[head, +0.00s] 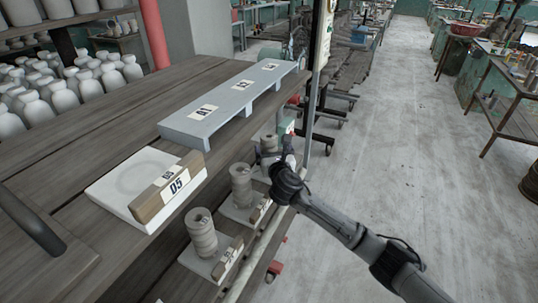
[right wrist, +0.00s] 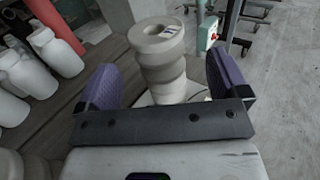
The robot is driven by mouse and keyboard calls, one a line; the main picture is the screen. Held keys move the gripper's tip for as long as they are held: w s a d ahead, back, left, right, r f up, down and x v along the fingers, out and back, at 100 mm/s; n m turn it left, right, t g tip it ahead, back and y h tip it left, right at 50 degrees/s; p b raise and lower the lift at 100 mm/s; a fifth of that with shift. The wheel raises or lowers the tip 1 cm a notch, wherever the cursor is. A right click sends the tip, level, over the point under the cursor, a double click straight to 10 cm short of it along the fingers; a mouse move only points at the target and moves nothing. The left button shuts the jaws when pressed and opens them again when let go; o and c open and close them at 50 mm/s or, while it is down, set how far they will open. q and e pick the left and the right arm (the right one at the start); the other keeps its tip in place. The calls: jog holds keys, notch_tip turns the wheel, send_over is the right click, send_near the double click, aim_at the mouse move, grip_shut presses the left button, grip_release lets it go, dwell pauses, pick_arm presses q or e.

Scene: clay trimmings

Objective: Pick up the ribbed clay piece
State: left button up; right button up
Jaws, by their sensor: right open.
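In the right wrist view the ribbed clay piece (right wrist: 158,62) stands between the two purple fingers of my open right gripper (right wrist: 162,74), with a gap visible on each side. It has a hole in its top and a small label. A middle ribbed piece (head: 241,187) and a nearer one (head: 202,236) stand apart from the gripper. My left gripper is not seen.
The nearer pieces stand on white slabs with labelled blocks. A white slab (head: 112,203) holds a block marked D5 (head: 168,190). A long grey labelled riser (head: 222,112) stands behind, with white bottles (head: 62,97) at left. A grey upright post (head: 312,115) rises close to the gripper.

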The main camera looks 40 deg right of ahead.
aim_at(271, 146)
jog(key=shift+w+d+f+b, duration=0.1)
jog(key=shift+w+d+b, duration=0.2)
jog(key=shift+w, duration=0.25)
jog(key=b+x, duration=0.1)
jog(key=x, duration=0.2)
jog(key=shift+w+a, duration=0.1)
jog(key=shift+a, duration=0.05)
jog(key=shift+w+d+b, duration=0.25)
jog(key=shift+w+b, duration=0.05)
jog(key=shift+w, duration=0.15)
jog(key=shift+c, duration=1.4)
jog(key=c, duration=1)
jog(key=shift+r, duration=0.25)
jog(key=shift+c, duration=0.4)
jog(key=shift+s+r, duration=0.1)
